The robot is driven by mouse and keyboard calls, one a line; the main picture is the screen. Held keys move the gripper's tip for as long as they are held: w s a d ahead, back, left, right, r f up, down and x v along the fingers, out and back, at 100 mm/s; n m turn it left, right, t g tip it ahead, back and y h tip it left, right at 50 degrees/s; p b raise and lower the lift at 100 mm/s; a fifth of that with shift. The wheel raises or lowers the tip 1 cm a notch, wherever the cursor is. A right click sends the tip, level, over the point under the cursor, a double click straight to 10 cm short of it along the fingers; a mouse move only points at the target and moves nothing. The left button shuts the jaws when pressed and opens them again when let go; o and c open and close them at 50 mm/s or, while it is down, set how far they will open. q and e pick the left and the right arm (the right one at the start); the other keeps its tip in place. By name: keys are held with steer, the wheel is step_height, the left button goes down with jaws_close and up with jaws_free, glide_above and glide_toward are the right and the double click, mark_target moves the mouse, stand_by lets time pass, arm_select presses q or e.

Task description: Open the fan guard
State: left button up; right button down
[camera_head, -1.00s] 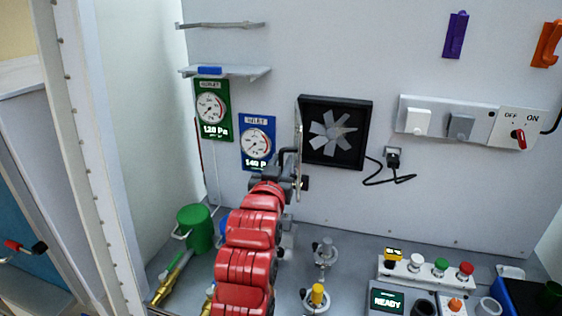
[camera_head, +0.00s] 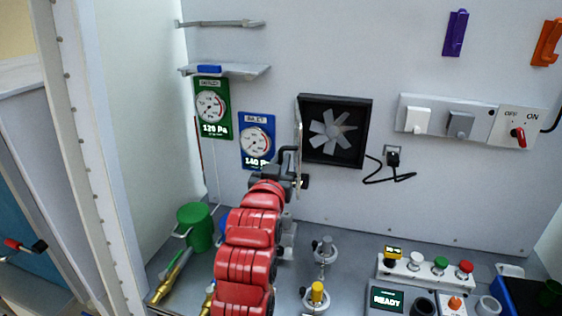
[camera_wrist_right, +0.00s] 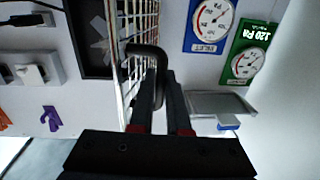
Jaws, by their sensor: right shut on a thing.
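The fan (camera_head: 332,136) is a grey rotor in a black square frame on the back wall, and its front is uncovered. The wire fan guard (camera_head: 299,125) stands out from the frame's left side, seen almost edge-on. In the right wrist view the guard (camera_wrist_right: 139,24) is a pale grid with a black bent handle (camera_wrist_right: 150,52). My right gripper (camera_head: 291,167) is at the guard's lower part, shut on the handle; it also shows in the wrist view (camera_wrist_right: 168,88). The fingers partly hide the grip. My left gripper is not in view.
Two gauges, green (camera_head: 212,108) and blue (camera_head: 257,141), hang left of the guard, below a small shelf (camera_head: 240,71). A plug with a black cable (camera_head: 392,160) is right of the fan.

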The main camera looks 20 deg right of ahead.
stand_by(0.8)
steer(key=shift+w+a+f+b, duration=0.1)
steer(key=shift+a+f+b, duration=0.1)
steer(key=shift+b, duration=0.2)
steer(key=w+a+h+b, duration=0.1)
steer(key=b, duration=0.2)
steer(key=w+a+m+g+h+b, duration=0.1)
steer(key=a+b, duration=0.1)
steer(key=b, duration=0.1)
steer(key=shift+w+a+r+m+b, duration=0.2)
steer(key=shift+w+m+b, duration=0.1)
steer(key=shift+w+b, duration=0.1)
steer(key=c, duration=1.2)
jaws_free()
steer(key=shift+o, duration=0.2)
steer(key=shift+s, duration=0.1)
steer(key=b+v, duration=0.2)
steer(key=v, duration=1.5)
steer(key=shift+a+r+b, duration=0.2)
steer(key=shift+b, duration=0.2)
